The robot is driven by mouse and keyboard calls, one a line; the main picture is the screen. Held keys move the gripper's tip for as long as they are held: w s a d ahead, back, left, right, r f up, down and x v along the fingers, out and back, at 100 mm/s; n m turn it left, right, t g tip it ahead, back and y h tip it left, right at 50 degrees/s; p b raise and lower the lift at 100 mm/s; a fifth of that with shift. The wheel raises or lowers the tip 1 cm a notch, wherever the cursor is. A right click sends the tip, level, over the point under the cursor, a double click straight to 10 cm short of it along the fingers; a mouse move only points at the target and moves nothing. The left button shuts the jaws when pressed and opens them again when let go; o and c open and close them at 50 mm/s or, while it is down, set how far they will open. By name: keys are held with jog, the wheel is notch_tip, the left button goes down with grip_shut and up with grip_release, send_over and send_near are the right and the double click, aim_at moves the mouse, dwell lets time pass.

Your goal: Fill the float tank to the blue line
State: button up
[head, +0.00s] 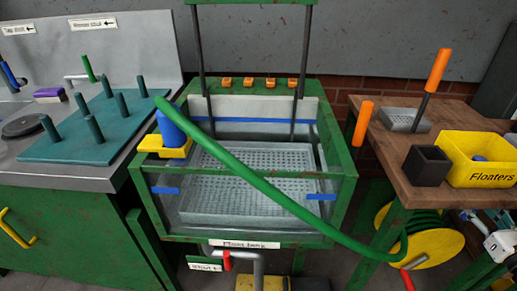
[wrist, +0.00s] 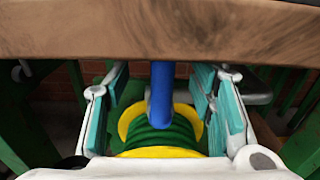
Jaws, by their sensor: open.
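The float tank (head: 245,244) has a green frame and clear walls, with a perforated grey tray (head: 250,160) inside. The blue line (head: 240,120) runs along its back wall, with short blue marks (head: 320,197) at the front. I cannot make out a water surface. A green hose (head: 270,190) slants across the tank to a yellow reel (head: 425,248). A blue piece (head: 172,124) sits by a yellow holder at the tank's left rim. In the wrist view, my gripper (wrist: 163,105) is open below a wooden edge, a blue upright bar (wrist: 161,90) between its fingers; contact is unclear.
A teal peg board (head: 85,135) lies on the left counter. A red lever (head: 227,261) shows below the tank.

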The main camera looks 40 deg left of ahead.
jog(key=p+v, duration=0.2)
jog(key=v, duration=0.6)
jog(key=shift+p, duration=0.3)
jog(key=shift+d, duration=0.1)
dwell(0.4)
